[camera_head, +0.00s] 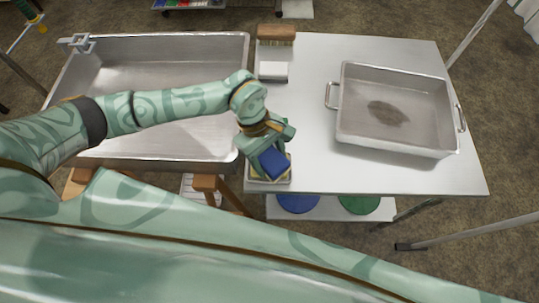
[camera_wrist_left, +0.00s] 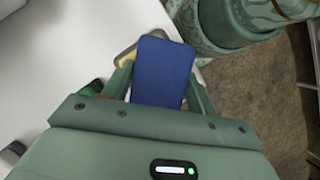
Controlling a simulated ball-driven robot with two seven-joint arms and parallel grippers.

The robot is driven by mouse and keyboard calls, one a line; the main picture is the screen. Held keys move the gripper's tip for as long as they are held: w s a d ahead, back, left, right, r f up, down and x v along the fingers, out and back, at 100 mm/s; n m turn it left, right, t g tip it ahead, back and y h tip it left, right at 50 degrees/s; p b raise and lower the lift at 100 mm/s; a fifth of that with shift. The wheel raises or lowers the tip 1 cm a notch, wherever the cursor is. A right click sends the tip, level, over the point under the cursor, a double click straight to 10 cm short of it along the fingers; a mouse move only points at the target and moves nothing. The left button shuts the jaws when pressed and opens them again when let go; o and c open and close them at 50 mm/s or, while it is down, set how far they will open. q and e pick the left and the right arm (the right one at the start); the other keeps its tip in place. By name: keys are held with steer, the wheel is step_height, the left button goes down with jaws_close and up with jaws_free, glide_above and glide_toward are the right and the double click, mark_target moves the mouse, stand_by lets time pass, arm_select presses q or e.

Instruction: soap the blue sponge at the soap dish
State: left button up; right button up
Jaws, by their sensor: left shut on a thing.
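The blue sponge (camera_head: 274,163) is in my left gripper (camera_head: 268,152), over the front left corner of the table. In the left wrist view the sponge (camera_wrist_left: 163,72) sits between the two fingers, which are shut on it. The soap dish (camera_head: 256,180) lies right under the sponge, a pale rectangular dish with a yellowish content, mostly hidden by the sponge and fingers. Its corner also shows in the left wrist view (camera_wrist_left: 126,55). I cannot tell whether the sponge touches it. My right gripper is not in view.
A metal pan (camera_head: 345,140) with a dark stain stands on the right of the white table (camera_head: 310,80). A large metal sink (camera_head: 160,160) adjoins on the left. The table's middle is clear.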

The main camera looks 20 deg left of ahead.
mark_target(269, 157)
arm_select(q)
step_height(269, 157, up, 7)
steer(key=p, duration=0.5)
stand_by(0.4)
stand_by(0.7)
